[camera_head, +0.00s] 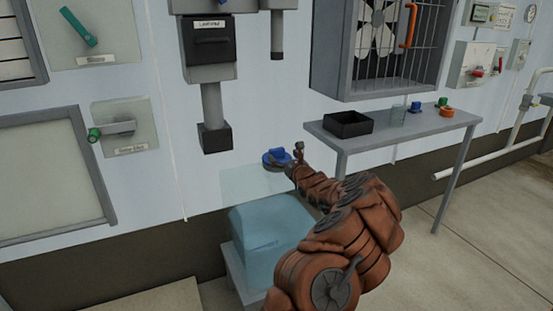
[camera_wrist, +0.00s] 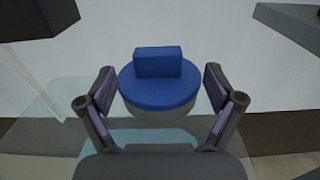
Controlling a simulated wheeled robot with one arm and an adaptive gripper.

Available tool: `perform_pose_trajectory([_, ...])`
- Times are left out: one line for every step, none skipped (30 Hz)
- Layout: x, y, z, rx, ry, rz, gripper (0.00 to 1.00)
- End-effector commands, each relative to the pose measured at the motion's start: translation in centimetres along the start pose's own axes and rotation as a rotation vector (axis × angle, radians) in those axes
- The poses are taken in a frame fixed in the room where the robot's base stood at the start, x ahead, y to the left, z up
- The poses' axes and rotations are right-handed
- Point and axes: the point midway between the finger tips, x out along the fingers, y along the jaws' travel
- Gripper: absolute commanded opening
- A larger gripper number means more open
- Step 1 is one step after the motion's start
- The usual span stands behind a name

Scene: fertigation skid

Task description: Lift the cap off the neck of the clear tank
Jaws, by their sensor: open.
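The blue cap (camera_head: 276,158) is a round disc with a raised block-shaped grip on top. It also shows in the wrist view (camera_wrist: 158,92), seated on a pale round neck (camera_wrist: 160,117). The clear tank (camera_head: 262,240) stands below it, with see-through upper walls and bluish contents, on a light stand. My gripper (camera_head: 293,158) is at the cap's right side in the head view. In the wrist view my gripper (camera_wrist: 158,78) is open, one finger on each side of the cap, with a visible gap on both sides. The neck is mostly hidden under the cap.
A grey side table (camera_head: 390,134) to the right holds a black tray (camera_head: 347,124), a clear cup (camera_head: 398,115) and small coloured parts. The wall is close behind the tank.

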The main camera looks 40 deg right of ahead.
Motion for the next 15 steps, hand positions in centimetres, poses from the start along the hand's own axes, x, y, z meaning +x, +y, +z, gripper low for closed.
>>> perform_pose_trajectory([0.3,0.0,0.0,-0.002,0.000,0.000,0.92])
perform_pose_trajectory([0.4,0.0,0.0,-0.002,-0.001,0.000,0.92])
perform_pose_trajectory([0.5,0.0,0.1,-0.003,-0.001,0.001,0.92])
perform_pose_trajectory([0.7,0.0,0.0,-0.004,-0.001,0.001,0.92])
perform_pose_trajectory([0.8,0.0,0.0,-0.004,0.000,0.001,0.92])
perform_pose_trajectory([1.1,0.0,-0.1,-0.004,0.000,0.000,0.92])
perform_pose_trajectory([1.4,0.0,-0.1,-0.005,0.001,0.000,0.92])
perform_pose_trajectory([1.7,0.1,-0.1,-0.005,0.001,0.001,0.92])
perform_pose_trajectory([2.1,0.2,-0.1,-0.005,0.002,0.001,0.92])
perform_pose_trajectory([2.3,0.1,-0.2,-0.006,0.002,0.001,0.92])
perform_pose_trajectory([2.6,0.2,-0.1,-0.005,0.002,0.001,0.92])
perform_pose_trajectory([3.0,0.3,-0.1,-0.005,0.002,0.002,0.92])
perform_pose_trajectory([3.3,0.3,-0.1,-0.005,0.002,0.003,0.92])
perform_pose_trajectory([3.5,0.3,-0.1,-0.005,0.002,0.002,0.92])
perform_pose_trajectory([3.9,0.3,-0.1,-0.004,0.002,0.001,0.92])
